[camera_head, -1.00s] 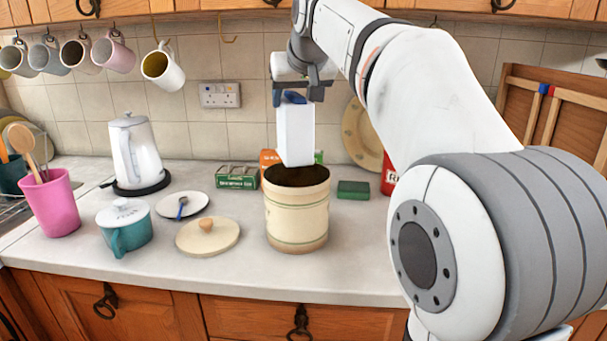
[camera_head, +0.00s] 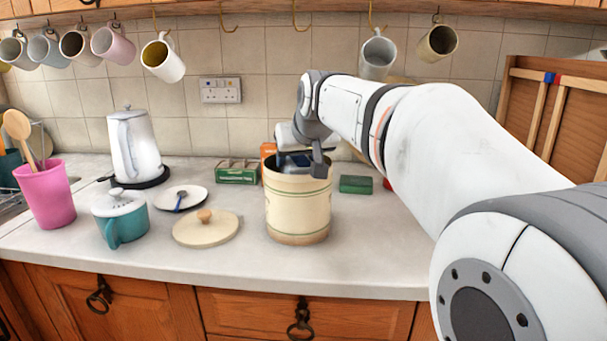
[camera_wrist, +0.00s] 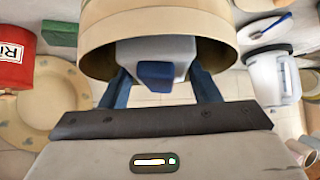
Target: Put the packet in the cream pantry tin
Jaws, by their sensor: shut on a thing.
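The cream pantry tin (camera_head: 298,212) stands open on the counter, with green bands around it. Its rim also shows in the wrist view (camera_wrist: 100,27). My gripper (camera_head: 298,165) is at the tin's mouth, its fingers reaching down inside the rim. In the wrist view my gripper (camera_wrist: 160,85) is shut on the packet (camera_wrist: 140,50), a pale box with a blue top. The packet is inside the tin's mouth; its lower part is hidden by the tin wall, so I cannot tell whether it touches the bottom.
The tin's round lid (camera_head: 207,230) lies on the counter to its left. A teal pot (camera_head: 122,220), a small plate with a spoon (camera_head: 181,198) and a white kettle (camera_head: 135,150) stand further left. A green box (camera_head: 237,172) is behind; a green block (camera_head: 355,184) is to the right.

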